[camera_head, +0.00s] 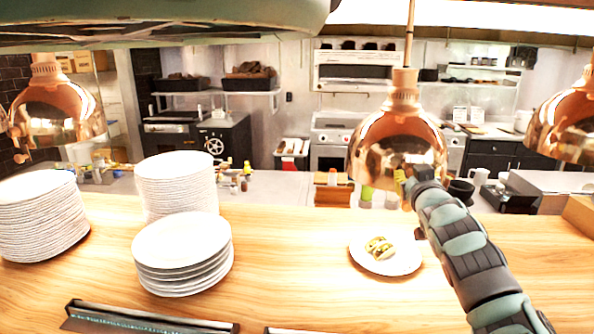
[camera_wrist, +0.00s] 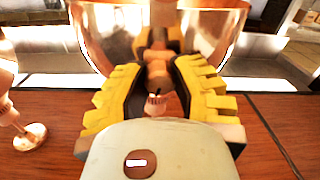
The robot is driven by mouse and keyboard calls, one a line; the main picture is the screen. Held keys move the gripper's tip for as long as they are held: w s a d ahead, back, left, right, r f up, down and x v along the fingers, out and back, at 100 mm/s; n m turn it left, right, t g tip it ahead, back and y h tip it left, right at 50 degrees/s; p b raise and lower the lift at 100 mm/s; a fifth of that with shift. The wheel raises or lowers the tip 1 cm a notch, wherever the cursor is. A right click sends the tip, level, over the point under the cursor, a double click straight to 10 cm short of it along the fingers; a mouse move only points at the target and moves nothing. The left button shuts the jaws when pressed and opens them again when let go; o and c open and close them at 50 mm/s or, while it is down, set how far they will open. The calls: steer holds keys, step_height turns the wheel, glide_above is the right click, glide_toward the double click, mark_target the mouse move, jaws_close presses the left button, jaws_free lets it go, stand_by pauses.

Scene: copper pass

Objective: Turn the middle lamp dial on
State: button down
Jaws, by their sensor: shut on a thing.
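The middle lamp (camera_head: 398,142) is a shiny copper dome hanging from a rod over the wooden counter. Its copper shell also fills the top of the wrist view (camera_wrist: 108,38). My gripper (camera_head: 408,178) is at the lower front of this dome. In the wrist view my gripper (camera_wrist: 157,80) has its yellow ribbed fingers on both sides of the copper dial (camera_wrist: 156,102) and is shut on it. The fingers partly cover the dial. In the head view my gripper and arm hide the dial, and I cannot tell its turn position.
Copper lamps hang at the left (camera_head: 58,118) and right (camera_head: 568,125). A plate (camera_head: 362,260) with food stands below the middle lamp. Plate stacks (camera_head: 182,240) stand to the left. The counter (camera_head: 300,250) between them is clear. A copper part (camera_wrist: 28,136) shows left in the wrist view.

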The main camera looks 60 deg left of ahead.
steer(key=shift+n+b, duration=0.5)
steer(key=shift+n, duration=0.9)
steer(key=c, duration=0.7)
jaws_free()
steer(key=shift+c, duration=0.2)
steer(key=v, duration=1.2)
